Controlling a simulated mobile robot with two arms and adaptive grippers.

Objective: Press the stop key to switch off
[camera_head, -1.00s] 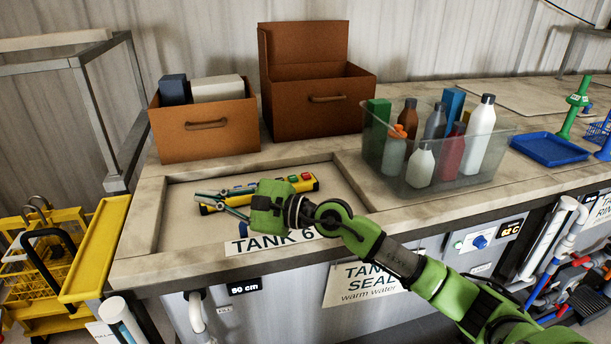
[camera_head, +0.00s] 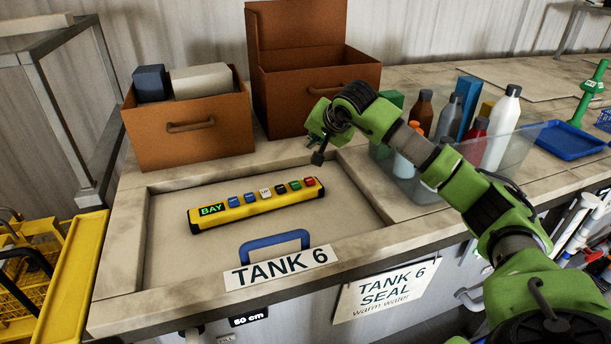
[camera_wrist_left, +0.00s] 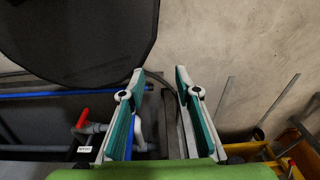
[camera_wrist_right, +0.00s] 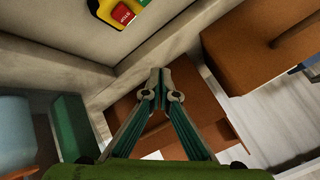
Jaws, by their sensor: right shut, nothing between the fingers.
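A yellow key bar (camera_head: 255,205) with a green "BAY" display lies on the recessed lid of tank 6. A row of coloured keys runs along it, and the red stop key (camera_head: 309,181) is at its right end. The red key also shows at the top of the right wrist view (camera_wrist_right: 122,13); its lettering is hard to read. My right gripper (camera_head: 318,155) is shut and empty, above and just beyond the bar's right end, apart from the keys. My left gripper (camera_wrist_left: 159,75) is open and empty in the left wrist view, away from the bar.
A blue handle (camera_head: 274,245) stands in front of the bar. Two brown boxes (camera_head: 190,145) (camera_head: 290,90) stand behind the lid. A clear bin (camera_head: 520,150) of bottles is at the right, close to my right arm. The lid around the bar is clear.

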